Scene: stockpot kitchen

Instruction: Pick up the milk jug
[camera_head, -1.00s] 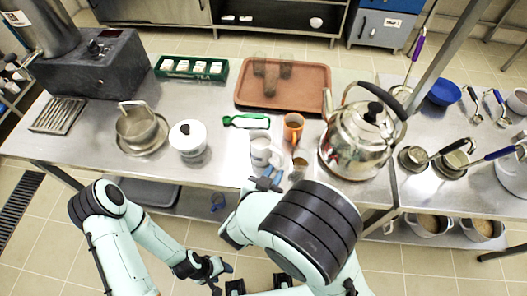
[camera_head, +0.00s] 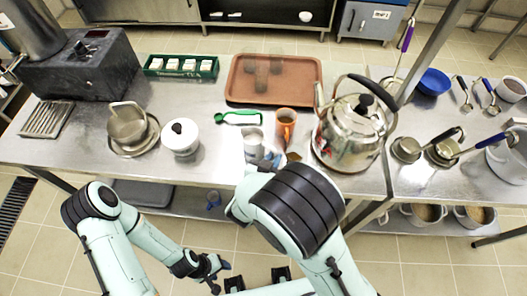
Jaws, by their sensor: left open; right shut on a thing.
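A grey metal jug (camera_head: 253,138), which I take to be the milk jug, stands near the front edge of the steel counter. My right gripper (camera_head: 271,159) is right at it, on its near right side. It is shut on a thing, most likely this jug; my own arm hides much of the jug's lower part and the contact. My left gripper (camera_head: 220,274) is open and empty, low in front of the counter and well away from the jug.
An orange cup (camera_head: 286,120) stands close behind on the right, and a large steel kettle (camera_head: 346,135) beyond it. A green-handled tool (camera_head: 237,118) lies behind the jug. A white lidded pot (camera_head: 181,140) stands to the left. A brown tray (camera_head: 295,82) is farther back.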

